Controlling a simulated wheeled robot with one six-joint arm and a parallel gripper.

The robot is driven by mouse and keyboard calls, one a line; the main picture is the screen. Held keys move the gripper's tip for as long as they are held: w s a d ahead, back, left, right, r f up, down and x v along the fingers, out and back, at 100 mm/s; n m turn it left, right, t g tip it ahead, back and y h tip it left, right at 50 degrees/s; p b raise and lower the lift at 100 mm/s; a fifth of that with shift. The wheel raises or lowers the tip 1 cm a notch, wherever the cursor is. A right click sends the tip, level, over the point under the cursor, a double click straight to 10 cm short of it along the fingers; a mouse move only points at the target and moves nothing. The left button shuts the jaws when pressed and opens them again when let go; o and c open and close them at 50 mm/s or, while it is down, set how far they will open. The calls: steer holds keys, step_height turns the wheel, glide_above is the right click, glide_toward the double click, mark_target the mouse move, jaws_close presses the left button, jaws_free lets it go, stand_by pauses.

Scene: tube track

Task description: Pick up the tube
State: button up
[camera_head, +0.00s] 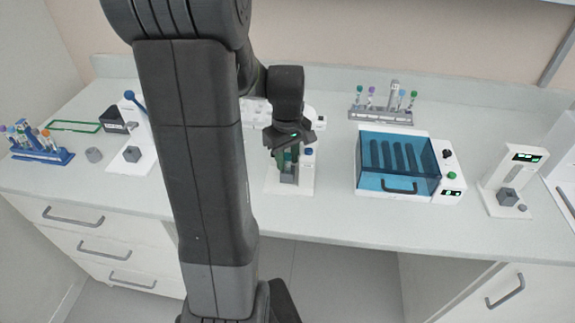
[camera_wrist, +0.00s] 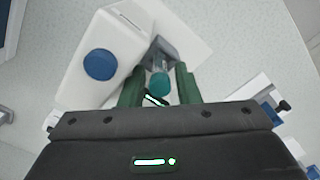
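A tube with a teal cap (camera_wrist: 160,84) stands in the grey holder (camera_wrist: 161,52) of a white device (camera_wrist: 98,70) with a blue round button. In the head view the white device (camera_head: 304,186) stands near the middle of the bench, its grey holder (camera_head: 289,175) under my fingers. My gripper (camera_head: 288,159) points down over that holder. In the wrist view its two green fingers stand apart on either side of the cap, with a gap visible on each side. The tube's body is mostly hidden below the cap.
A blue rack of tubes (camera_head: 42,155) is at far left. A grey rack of tubes (camera_head: 381,116) stands behind a blue-lidded device (camera_head: 398,164) to the right. Another white device (camera_head: 512,180) stands at far right. Bare counter (camera_head: 330,185) lies between the middle devices.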

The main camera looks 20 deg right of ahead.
steer(key=c, duration=0.6)
step_height(320, 180, up, 10)
steer(key=shift+r, duration=0.1)
stand_by(0.3)
